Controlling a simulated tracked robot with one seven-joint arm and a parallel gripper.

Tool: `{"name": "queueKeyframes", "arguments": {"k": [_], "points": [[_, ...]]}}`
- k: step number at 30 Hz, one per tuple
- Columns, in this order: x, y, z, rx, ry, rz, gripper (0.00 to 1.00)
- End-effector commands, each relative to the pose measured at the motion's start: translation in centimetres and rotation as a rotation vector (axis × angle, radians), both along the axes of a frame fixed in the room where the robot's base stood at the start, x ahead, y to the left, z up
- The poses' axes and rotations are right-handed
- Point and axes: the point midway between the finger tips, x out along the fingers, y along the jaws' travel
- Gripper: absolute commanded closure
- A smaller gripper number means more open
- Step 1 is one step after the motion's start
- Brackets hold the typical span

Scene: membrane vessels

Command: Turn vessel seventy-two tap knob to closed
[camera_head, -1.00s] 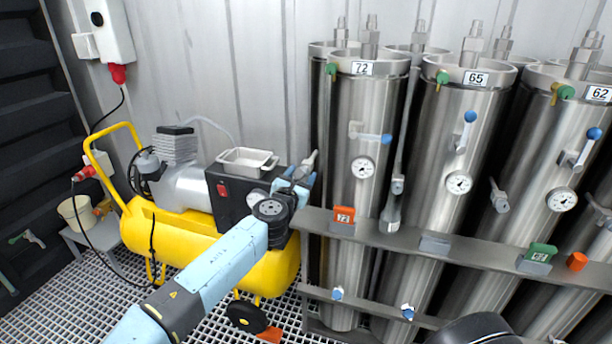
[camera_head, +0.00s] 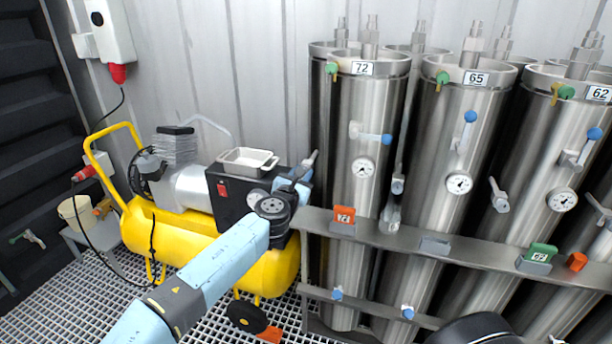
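Vessel 72 (camera_head: 345,215) is an upright steel cylinder with a "72" label near its top. A green knob (camera_head: 332,68) sits at its upper left rim. Lower on its front is a lever tap with a blue knob (camera_head: 387,139); its handle points right, roughly level. A round gauge (camera_head: 363,168) is below it. My arm reaches up from the bottom left, and my gripper (camera_head: 311,159) is at its end, just left of vessel 72 and apart from both knobs in the picture. Its fingers are too small to show whether they are open.
Vessels 65 (camera_head: 462,120) and 62 (camera_head: 560,125) stand to the right with similar taps. A steel rail (camera_head: 390,236) crosses in front, carrying an orange tag (camera_head: 344,215) and a green tag (camera_head: 541,251). A yellow compressor (camera_head: 170,235) stands behind my arm at left.

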Motion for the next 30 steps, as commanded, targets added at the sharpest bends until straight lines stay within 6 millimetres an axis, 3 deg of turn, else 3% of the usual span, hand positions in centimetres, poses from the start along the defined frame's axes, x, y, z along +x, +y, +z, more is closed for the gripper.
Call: {"name": "queueKeyframes", "arguments": {"k": [1, 3, 5, 14, 30], "points": [[0.0, -2.4, -0.1, 0.001, 0.002, -0.016, 0.99], [-0.1, -1.0, -0.1, 0.001, 0.002, -0.007, 0.93], [-0.1, -0.7, -0.1, 0.004, 0.0, -0.009, 0.99], [-0.2, -0.5, -0.2, 0.098, -0.032, -0.012, 0.99], [-0.2, -0.6, -0.3, 0.545, -0.195, -0.015, 0.99]]}}
